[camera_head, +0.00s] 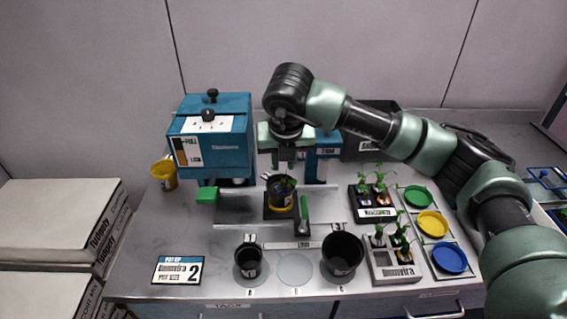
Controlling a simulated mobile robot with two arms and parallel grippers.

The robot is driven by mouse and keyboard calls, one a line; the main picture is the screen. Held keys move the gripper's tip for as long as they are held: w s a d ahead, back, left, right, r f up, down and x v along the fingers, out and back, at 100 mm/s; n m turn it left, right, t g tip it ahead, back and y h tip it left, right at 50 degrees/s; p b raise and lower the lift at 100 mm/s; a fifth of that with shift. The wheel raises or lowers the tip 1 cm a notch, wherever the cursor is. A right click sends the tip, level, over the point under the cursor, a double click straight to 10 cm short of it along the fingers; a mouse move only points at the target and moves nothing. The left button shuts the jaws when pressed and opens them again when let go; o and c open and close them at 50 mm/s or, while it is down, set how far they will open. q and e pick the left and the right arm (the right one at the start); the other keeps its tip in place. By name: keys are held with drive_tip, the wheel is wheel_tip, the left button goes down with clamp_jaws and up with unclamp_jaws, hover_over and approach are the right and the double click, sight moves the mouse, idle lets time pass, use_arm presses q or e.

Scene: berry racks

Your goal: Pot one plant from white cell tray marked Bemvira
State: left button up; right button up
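The white cell tray (381,270) stands at the front right of the bench, with a few small seedlings (402,240) in it and a label too small to read surely. A dark pot (281,203) with a yellow band stands mid-bench on a dark square, with green leaves in it. My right gripper (286,166) points down just above this pot; its fingers look apart, with nothing clearly between them. An empty-looking small black pot (248,264) and a larger black pot (342,256) stand at the front, either side of a bare disc (295,269). My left gripper is out of view.
A black cell tray (362,207) holds more seedlings. Green (418,197), yellow (433,224) and blue (450,258) dishes stand at right.

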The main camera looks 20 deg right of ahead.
drive_tip(key=shift+r, duration=0.35)
drive_tip(key=o, duration=0.6)
drive_tip(key=shift+c, duration=0.2)
wheel_tip(320, 180, up, 6)
drive_tip(key=shift+f+p, duration=0.1)
drive_tip(key=shift+p, duration=0.9)
